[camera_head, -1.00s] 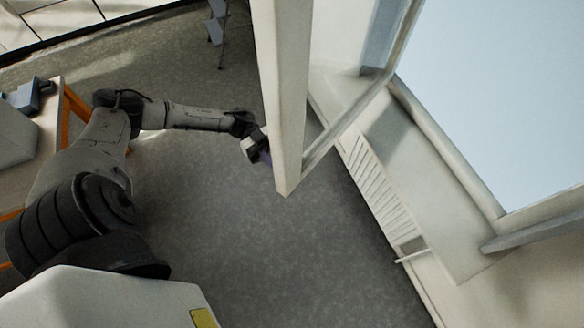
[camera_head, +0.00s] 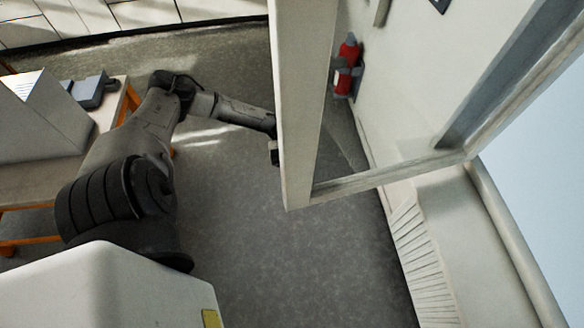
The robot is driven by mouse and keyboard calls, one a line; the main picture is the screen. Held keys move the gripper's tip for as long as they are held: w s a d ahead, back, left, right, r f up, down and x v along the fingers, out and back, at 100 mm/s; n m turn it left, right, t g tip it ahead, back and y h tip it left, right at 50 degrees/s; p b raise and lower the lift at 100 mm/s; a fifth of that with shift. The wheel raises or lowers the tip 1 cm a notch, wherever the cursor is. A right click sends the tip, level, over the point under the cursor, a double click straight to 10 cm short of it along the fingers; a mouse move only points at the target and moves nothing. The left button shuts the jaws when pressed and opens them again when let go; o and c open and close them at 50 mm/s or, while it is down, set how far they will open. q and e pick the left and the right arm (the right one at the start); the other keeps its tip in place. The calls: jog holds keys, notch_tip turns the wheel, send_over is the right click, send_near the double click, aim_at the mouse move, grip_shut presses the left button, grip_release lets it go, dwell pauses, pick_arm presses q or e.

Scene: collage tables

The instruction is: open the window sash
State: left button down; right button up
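The window sash (camera_head: 299,110) is a pale frame with a glass pane. It stands swung out into the room, away from the window opening (camera_head: 530,195) at the right. My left arm reaches in from the left, and my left gripper (camera_head: 274,152) is at the left side of the sash's free edge. The sash hides most of that gripper, so its fingers and any contact do not show. My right gripper is not in the view.
A table (camera_head: 35,190) with orange legs and a grey-white box stands at the left. A radiator grille (camera_head: 422,262) runs under the sill at the right. The grey floor (camera_head: 270,260) below the sash is clear.

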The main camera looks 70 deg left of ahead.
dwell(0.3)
pick_arm(q)
jog(key=c, duration=1.6)
grip_release()
jog(key=o, duration=0.4)
jog(key=a+b, duration=0.1)
jog(key=a, duration=0.3)
jog(key=w+a+b, duration=0.1)
jog(key=a+b, duration=0.1)
jog(key=a, duration=0.3)
jog(key=w+a+b, duration=0.1)
jog(key=a, duration=0.3)
jog(key=shift+w+a+b, duration=0.25)
jog(key=shift+a+b, duration=0.05)
jog(key=shift+b, duration=0.1)
